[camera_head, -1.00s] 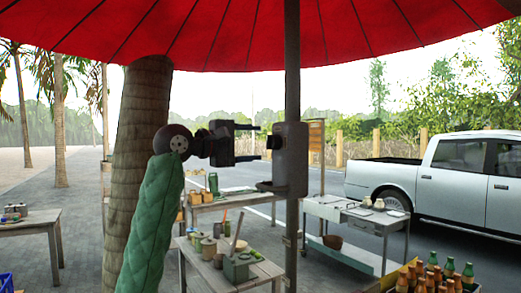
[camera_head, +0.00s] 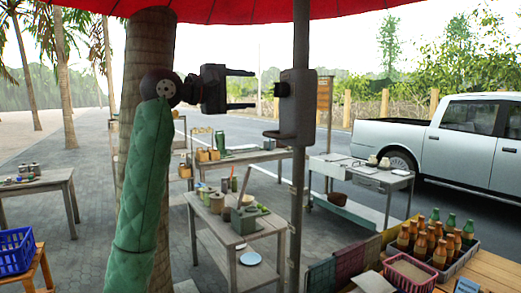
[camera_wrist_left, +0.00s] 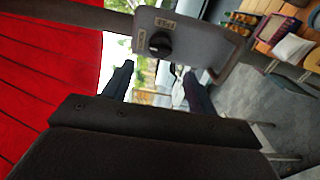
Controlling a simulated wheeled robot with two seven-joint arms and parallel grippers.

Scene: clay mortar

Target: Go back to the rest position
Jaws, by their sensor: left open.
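My left gripper (camera_head: 240,90) is raised at the end of the green-sleeved arm in the head view. Its two fingers are apart, with nothing between them. They point right, toward a grey box with a black knob (camera_head: 296,105) fixed on the umbrella pole, and a gap shows between fingertips and box. In the left wrist view the open fingers (camera_wrist_left: 158,88) point at the same box (camera_wrist_left: 190,42), whose black knob and small labels show. My right gripper is not in view.
A wooden table (camera_head: 238,225) with pots and a mortar stands below the gripper. A metal cart (camera_head: 375,178) and a crate of bottles (camera_head: 462,255) stand to the right. A palm trunk (camera_head: 140,60) rises behind my arm. A red umbrella (camera_head: 240,10) hangs overhead.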

